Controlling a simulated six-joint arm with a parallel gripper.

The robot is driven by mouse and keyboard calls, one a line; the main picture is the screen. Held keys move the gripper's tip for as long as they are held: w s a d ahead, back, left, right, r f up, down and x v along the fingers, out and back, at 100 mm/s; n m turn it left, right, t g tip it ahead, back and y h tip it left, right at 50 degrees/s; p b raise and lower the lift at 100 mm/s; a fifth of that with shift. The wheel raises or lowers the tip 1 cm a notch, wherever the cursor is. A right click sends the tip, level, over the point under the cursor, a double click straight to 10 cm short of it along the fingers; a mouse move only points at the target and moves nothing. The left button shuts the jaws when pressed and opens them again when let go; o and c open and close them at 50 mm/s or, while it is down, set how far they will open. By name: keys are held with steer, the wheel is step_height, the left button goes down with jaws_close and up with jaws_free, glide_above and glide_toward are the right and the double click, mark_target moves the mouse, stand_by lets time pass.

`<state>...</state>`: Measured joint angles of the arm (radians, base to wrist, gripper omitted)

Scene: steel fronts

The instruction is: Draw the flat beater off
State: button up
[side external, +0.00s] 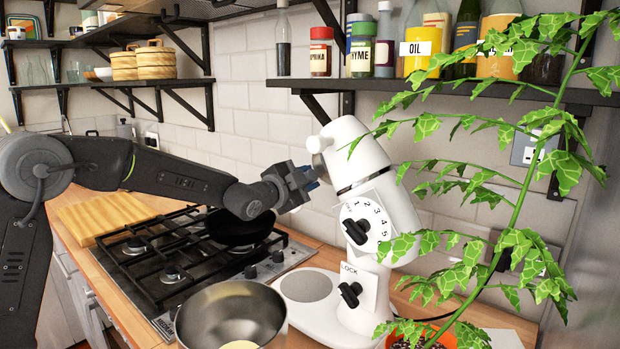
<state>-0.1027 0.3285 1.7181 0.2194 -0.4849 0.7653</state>
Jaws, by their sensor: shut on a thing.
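The white stand mixer (362,165) stands on the counter with its head tilted up; a numbered dial and a lock knob show on it. My gripper (312,180) is at the left side of the raised head, close against it. It is shut on the flat beater, which is mostly hidden behind the jaws and hard to make out. I cannot tell whether the beater is still seated on the mixer's shaft. A steel bowl (230,308) stands at the front, apart from the mixer, with something pale in its bottom.
A gas hob (200,262) with a dark pan (240,231) lies below my arm. A wooden board (105,213) is at the left. A leafy plant (515,240) crowds the right. A shelf (440,88) of bottles and jars hangs above the mixer.

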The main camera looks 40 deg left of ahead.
steer(key=shift+a+f, duration=0.45)
steer(key=shift+a, duration=0.2)
steer(key=shift+a+f, duration=0.4)
steer(key=shift+a, duration=0.2)
